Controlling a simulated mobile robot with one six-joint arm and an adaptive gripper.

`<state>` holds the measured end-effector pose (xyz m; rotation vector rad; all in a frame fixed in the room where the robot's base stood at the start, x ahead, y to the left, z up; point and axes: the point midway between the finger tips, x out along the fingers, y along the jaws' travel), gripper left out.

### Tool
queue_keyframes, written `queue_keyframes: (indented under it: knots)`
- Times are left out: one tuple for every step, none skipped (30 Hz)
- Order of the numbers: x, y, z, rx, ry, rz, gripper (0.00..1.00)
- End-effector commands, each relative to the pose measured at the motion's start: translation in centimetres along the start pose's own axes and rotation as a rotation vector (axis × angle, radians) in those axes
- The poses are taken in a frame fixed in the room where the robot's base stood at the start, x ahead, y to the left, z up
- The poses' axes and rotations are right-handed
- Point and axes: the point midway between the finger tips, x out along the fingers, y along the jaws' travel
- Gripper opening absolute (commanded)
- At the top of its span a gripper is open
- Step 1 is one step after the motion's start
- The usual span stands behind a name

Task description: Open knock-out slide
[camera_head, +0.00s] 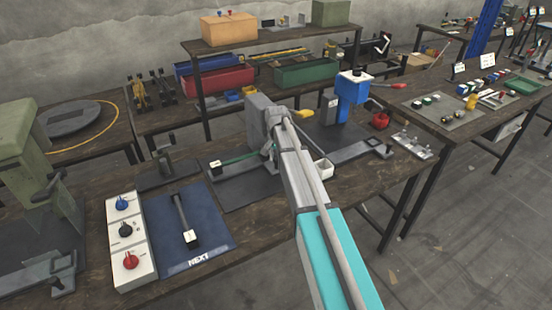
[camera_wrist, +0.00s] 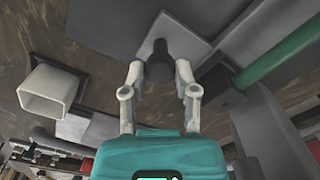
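In the wrist view my gripper (camera_wrist: 160,70) is open, its two pale fingers apart. A dark round knob (camera_wrist: 159,62) on a light grey plate (camera_wrist: 188,38) shows between the fingertips; I see no clear contact. The plate and knob look like part of a slide, but I cannot tell for sure which part is the knock-out slide. A green bar (camera_wrist: 282,52) runs from a dark block at the right. In the head view my arm reaches to the grey press (camera_head: 262,118), and my fingertips and the knob are hidden there. The green bar (camera_head: 238,158) lies left of the press.
A white square-mouthed box (camera_head: 322,169) stands right of my arm; it also shows in the wrist view (camera_wrist: 45,105). A blue press (camera_head: 352,90) stands behind. A switch panel (camera_head: 128,245) and blue mat (camera_head: 190,225) lie at the front left. Red bin (camera_head: 218,82) stands at the back.

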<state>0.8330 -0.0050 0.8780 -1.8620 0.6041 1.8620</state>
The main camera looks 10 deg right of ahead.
Motion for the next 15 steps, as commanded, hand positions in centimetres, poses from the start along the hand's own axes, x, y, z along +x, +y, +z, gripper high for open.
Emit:
queue_keyframes:
  knots:
    - [0.0,0.0,0.0,0.0,0.0,0.0,0.2]
    - [0.0,0.0,0.0,0.0,0.0,0.0,0.14]
    - [0.0,0.0,0.0,0.0,0.0,0.0,0.07]
    - [0.0,0.0,0.0,0.0,0.0,0.0,0.01]
    - [0.0,0.0,0.0,0.0,0.0,0.0,0.0]
    - [0.0,0.01,-0.01,0.0,0.0,0.0,0.0]
    - [0.0,0.01,-0.01,0.0,0.0,0.0,0.0]
    - [0.0,0.01,-0.01,0.0,0.0,0.0,0.0]
    - [0.0,0.01,0.0,0.0,0.0,0.0,0.0]
    - [0.0,0.03,0.0,0.0,0.0,0.0,0.0]
    - [0.01,0.08,0.04,0.0,0.0,0.0,0.0]
    - [0.01,0.2,0.14,0.0,0.0,0.0,0.0]
    - [0.01,0.35,0.25,0.0,0.0,0.0,0.0]
    - [0.01,0.55,0.41,0.001,0.0,0.0,0.0]
    - [0.01,0.9,0.68,0.001,0.0,0.0,0.0]
